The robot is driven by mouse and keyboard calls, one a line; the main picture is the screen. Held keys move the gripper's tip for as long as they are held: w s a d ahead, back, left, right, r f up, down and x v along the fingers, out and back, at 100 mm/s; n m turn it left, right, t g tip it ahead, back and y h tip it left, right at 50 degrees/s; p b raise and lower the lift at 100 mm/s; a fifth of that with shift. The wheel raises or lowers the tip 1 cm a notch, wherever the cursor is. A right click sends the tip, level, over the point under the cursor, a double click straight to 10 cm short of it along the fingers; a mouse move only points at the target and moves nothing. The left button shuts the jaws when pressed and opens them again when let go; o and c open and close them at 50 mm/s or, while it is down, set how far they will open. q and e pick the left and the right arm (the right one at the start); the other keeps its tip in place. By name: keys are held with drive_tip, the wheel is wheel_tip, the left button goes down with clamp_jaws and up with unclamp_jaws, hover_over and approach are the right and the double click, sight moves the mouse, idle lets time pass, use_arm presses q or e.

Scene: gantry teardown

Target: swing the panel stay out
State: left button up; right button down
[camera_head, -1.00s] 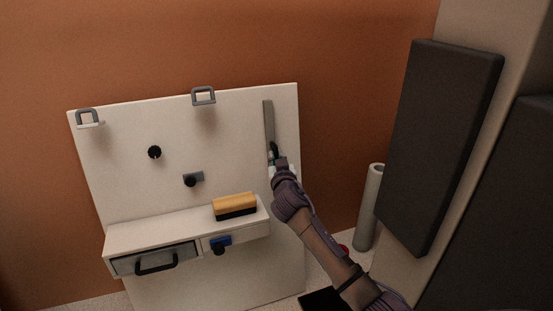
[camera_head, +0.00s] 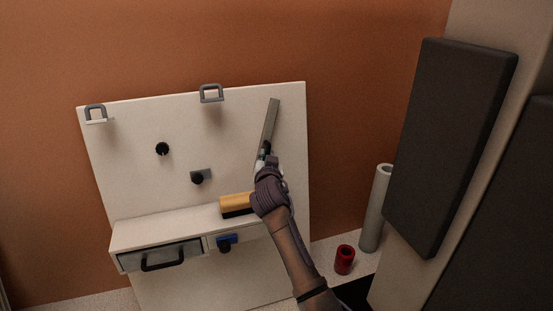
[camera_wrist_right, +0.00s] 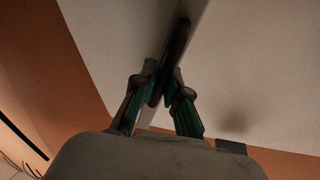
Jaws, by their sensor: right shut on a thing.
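The panel stay (camera_head: 270,122) is a thin grey bar at the right side of the white upright panel (camera_head: 135,190). It is tilted, with its upper end to the right and its lower end to the left. My right gripper (camera_head: 264,154) is at its lower end, shut on it. In the right wrist view, the fingers of my right gripper (camera_wrist_right: 162,92) close on either side of a dark narrow part of the stay (camera_wrist_right: 175,45). My gripper and forearm hide the stay's lower end in the head view. My left gripper is not in view.
A shelf on the panel holds a yellow-and-black block (camera_head: 235,204) close to my right wrist. A red cup (camera_head: 344,260) and white roll (camera_head: 376,208) stand right of the panel, near a dark padded slab (camera_head: 450,145).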

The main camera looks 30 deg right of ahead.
drive_tip(key=shift+w+a+r+m+g, duration=0.1)
drive_tip(key=shift+w+a+r+m, duration=0.1)
drive_tip(key=shift+a+m, duration=0.3)
drive_tip(key=shift+w+a+r+m+g, duration=0.1)
drive_tip(key=shift+w+a+r+m, duration=0.1)
drive_tip(key=shift+a+m, duration=0.25)
drive_tip(key=shift+w+a+r+m+g, duration=0.1)
drive_tip(key=shift+w+a+r+m, duration=0.2)
drive_tip(key=shift+a, duration=0.35)
drive_tip(key=shift+s, duration=0.15)
drive_tip(key=c, duration=1.2)
unclamp_jaws()
drive_tip(key=shift+r, duration=0.1)
wheel_tip(320, 180, up, 10)
drive_tip(key=shift+f, duration=0.1)
drive_tip(key=shift+a, duration=0.1)
